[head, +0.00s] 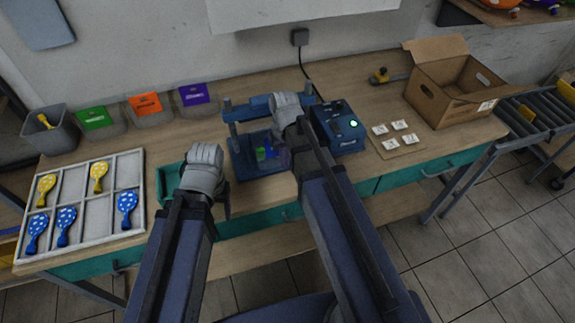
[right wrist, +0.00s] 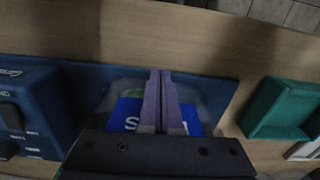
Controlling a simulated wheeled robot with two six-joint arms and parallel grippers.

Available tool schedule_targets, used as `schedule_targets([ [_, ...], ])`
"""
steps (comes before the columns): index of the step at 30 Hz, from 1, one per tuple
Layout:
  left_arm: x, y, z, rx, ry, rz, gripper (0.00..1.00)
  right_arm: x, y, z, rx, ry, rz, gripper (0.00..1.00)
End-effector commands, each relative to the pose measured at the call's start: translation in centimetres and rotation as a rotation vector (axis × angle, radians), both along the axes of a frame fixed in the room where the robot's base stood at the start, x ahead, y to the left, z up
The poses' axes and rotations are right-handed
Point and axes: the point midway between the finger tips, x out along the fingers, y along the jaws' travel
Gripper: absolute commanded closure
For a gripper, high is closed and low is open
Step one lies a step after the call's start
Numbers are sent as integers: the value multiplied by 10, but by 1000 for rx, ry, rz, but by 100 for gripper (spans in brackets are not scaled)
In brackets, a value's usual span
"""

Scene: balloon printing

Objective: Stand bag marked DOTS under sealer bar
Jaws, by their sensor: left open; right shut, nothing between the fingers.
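The blue sealer (head: 243,165) stands mid-bench, with its bar on posts at the back. A clear bag with a blue and green label (head: 266,153) is at the sealer; whether it stands squarely under the bar is hidden by my arm. In the right wrist view its blue card (right wrist: 125,115) shows a white "S"; the other letters are covered, so DOTS cannot be confirmed. My right gripper (head: 280,128) is shut and empty over the sealer; its fingers (right wrist: 165,100) lie in front of the card. My left gripper (head: 207,180) is open, left of the sealer.
Bags with green (head: 95,118), orange (head: 145,104) and purple (head: 194,94) cards stand at the back left. A compartment tray (head: 103,210) holds yellow and blue paddles. The control box (head: 338,128), small tags (head: 397,148) and an open carton (head: 440,95) are right.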

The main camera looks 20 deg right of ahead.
Motion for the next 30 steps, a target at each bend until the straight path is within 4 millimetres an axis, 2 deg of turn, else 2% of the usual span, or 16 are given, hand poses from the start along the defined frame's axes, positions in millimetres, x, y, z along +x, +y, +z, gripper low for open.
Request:
schedule_targets([
  [1,0,0,1,0,0,0,34,10,1,1,0,0,0,100],
  [3,0,0,1,0,0,0,34,14,1,1,0,0,0,100],
  [14,0,0,1,0,0,0,34,16,1,1,0,0,0,100],
  [21,0,0,1,0,0,0,34,38,3,1,0,0,0,100],
  [30,0,0,1,0,0,0,34,36,3,1,0,0,0,100],
])
